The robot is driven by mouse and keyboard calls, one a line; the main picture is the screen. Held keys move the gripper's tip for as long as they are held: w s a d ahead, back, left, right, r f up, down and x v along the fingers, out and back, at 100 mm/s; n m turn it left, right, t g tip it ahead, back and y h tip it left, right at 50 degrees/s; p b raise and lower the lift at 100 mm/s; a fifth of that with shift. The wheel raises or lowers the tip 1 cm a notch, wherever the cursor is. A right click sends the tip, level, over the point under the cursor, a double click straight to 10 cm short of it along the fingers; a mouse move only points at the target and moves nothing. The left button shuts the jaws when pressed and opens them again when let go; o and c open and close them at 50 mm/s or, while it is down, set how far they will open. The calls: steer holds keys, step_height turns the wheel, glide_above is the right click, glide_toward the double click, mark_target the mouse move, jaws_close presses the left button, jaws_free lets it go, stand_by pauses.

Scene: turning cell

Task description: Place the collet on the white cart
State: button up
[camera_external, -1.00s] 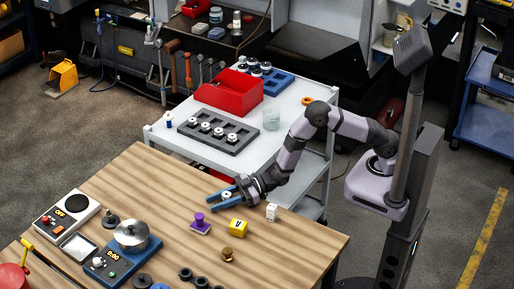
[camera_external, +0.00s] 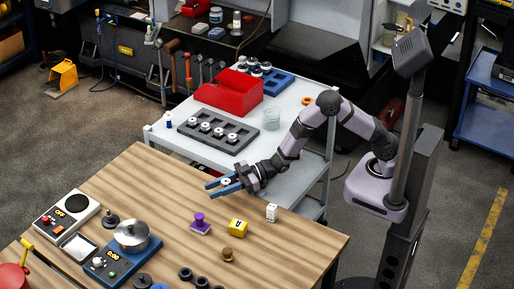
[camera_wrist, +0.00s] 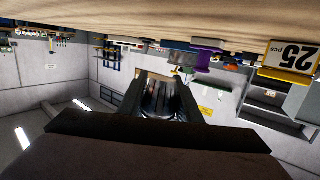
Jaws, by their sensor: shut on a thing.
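My gripper (camera_external: 222,184) is shut on the collet (camera_external: 226,181), a small silvery piece between its blue fingers. It is above the far edge of the wooden table, on the side facing the white cart (camera_external: 290,150). In the wrist view the collet (camera_wrist: 162,98) shows as a dark metallic cylinder between the fingers. The cart stands behind the table. Its near edge is partly hidden by my arm.
On the cart are a grey tray (camera_external: 237,143) with several white-topped pieces, a red bin (camera_external: 228,93), a blue tray (camera_external: 276,82) and a clear cup (camera_external: 271,120). The cart's right part is mostly clear.

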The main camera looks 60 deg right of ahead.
steer(key=shift+r, duration=1.9)
